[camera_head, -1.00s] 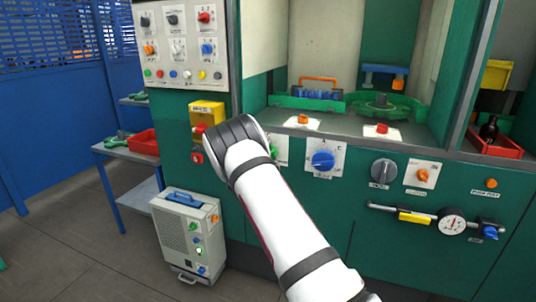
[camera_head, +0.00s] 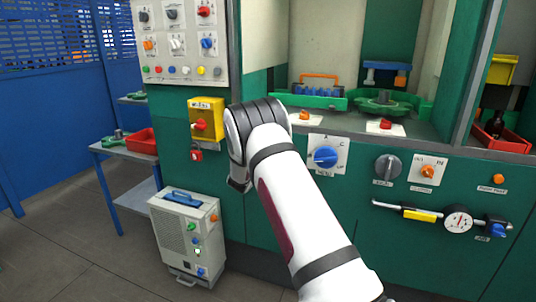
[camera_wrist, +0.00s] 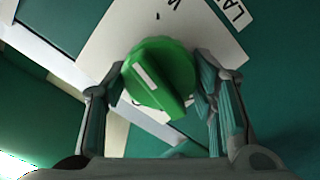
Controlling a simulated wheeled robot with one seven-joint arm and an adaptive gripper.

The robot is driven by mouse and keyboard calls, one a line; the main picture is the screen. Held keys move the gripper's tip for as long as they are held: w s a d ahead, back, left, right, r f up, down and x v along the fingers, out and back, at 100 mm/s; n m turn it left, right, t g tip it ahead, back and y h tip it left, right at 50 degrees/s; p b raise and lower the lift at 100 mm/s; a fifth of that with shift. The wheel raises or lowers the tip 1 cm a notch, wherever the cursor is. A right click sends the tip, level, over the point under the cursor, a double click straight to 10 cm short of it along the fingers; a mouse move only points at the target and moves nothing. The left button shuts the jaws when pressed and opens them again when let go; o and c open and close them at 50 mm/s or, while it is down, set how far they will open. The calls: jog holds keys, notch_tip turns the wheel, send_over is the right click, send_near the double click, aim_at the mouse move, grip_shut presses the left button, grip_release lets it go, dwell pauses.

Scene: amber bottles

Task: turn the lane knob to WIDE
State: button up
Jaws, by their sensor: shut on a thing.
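The green lane knob (camera_wrist: 160,78) sits on a white plate (camera_wrist: 110,40) in the wrist view. A white pointer mark on the knob lies toward its upper left. Part of a "LA…" label shows at the top right; the plate's lettering is cut off, with only what looks like a "W" at the top edge. My gripper (camera_wrist: 160,70) has a finger on each side of the knob and is shut on it. In the head view my arm hides the knob and the gripper.
A blue knob (camera_head: 325,157) on a white plate is to the right of my arm. A grey knob (camera_head: 388,167) and an orange knob (camera_head: 428,171) are further right.

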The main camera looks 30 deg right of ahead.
jog(key=m+b, duration=0.1)
jog(key=b, duration=0.1)
jog(key=m+b, duration=0.1)
jog(key=m, duration=0.1)
jog(key=shift+d+f+b, duration=0.1)
jog(key=shift+f+b, duration=0.2)
jog(key=shift+b, duration=0.1)
jog(key=shift+s+m+b, duration=0.1)
jog(key=shift+m+b, duration=0.8)
jog(key=shift+b, duration=0.35)
jog(key=shift+r+b, duration=0.15)
jog(key=shift+b, duration=0.15)
jog(key=o, duration=1.1)
jog(key=shift+o, duration=0.2)
jog(key=shift+r, duration=0.1)
jog(key=v, duration=1.2)
